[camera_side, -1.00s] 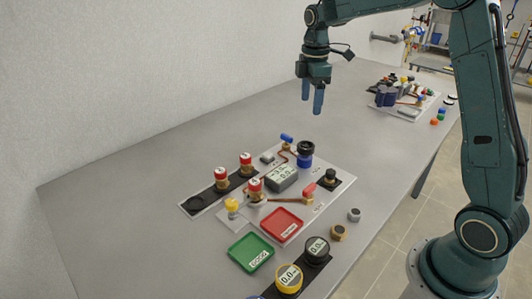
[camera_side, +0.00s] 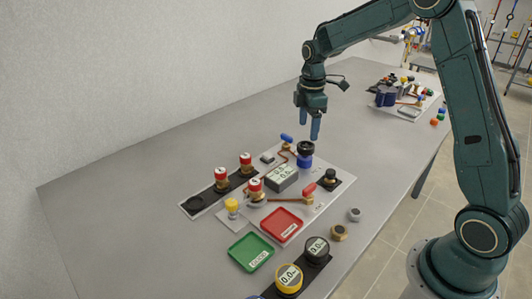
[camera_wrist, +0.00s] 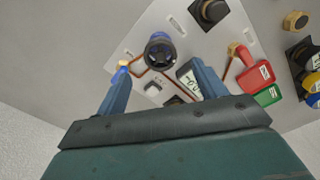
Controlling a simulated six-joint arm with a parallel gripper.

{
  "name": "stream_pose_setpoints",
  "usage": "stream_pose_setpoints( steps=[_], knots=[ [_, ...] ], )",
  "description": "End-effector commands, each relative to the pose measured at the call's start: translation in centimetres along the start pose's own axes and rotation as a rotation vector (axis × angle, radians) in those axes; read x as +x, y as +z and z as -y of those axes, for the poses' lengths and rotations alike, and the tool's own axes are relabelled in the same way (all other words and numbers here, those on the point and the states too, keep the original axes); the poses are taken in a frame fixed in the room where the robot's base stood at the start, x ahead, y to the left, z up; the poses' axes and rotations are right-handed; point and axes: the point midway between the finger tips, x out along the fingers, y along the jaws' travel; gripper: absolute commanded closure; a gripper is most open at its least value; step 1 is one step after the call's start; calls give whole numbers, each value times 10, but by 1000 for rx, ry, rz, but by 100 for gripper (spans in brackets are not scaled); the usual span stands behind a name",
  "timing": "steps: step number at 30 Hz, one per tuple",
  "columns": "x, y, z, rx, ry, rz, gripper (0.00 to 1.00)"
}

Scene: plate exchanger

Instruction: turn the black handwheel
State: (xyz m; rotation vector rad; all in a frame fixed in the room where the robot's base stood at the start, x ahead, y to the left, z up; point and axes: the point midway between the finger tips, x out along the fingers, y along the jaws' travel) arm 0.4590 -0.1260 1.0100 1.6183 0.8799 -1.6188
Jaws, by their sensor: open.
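The black handwheel (camera_side: 306,147) sits on top of a blue body at the far end of the white panel. In the wrist view the handwheel (camera_wrist: 161,50) shows as a dark spoked ring, seen from above, just beyond my fingertips. My gripper (camera_side: 310,128) is open and empty, pointing down just above the handwheel. In the wrist view my gripper (camera_wrist: 160,68) has its two blue fingers spread to the left and right of the handwheel, with nothing between them. I cannot tell the exact gap in height.
A small blue-handled valve (camera_side: 286,138) on copper pipe stands close left of the handwheel. A grey display box (camera_side: 281,178), a black knob (camera_side: 330,177) and a red lever (camera_side: 309,189) are nearby. Red (camera_side: 282,223) and green (camera_side: 250,251) trays lie toward the front.

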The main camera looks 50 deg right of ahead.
Motion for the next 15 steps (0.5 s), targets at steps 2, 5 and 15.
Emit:
stream_pose_setpoints(
  steps=[2, 5, 15],
  knots=[
    [13, 0, 1, 0, -4, 1, 30],
    [28, 0, 1, 0, -4, 1, 30],
    [57, 0, 0, 0, -1, 1, 30]
  ],
)
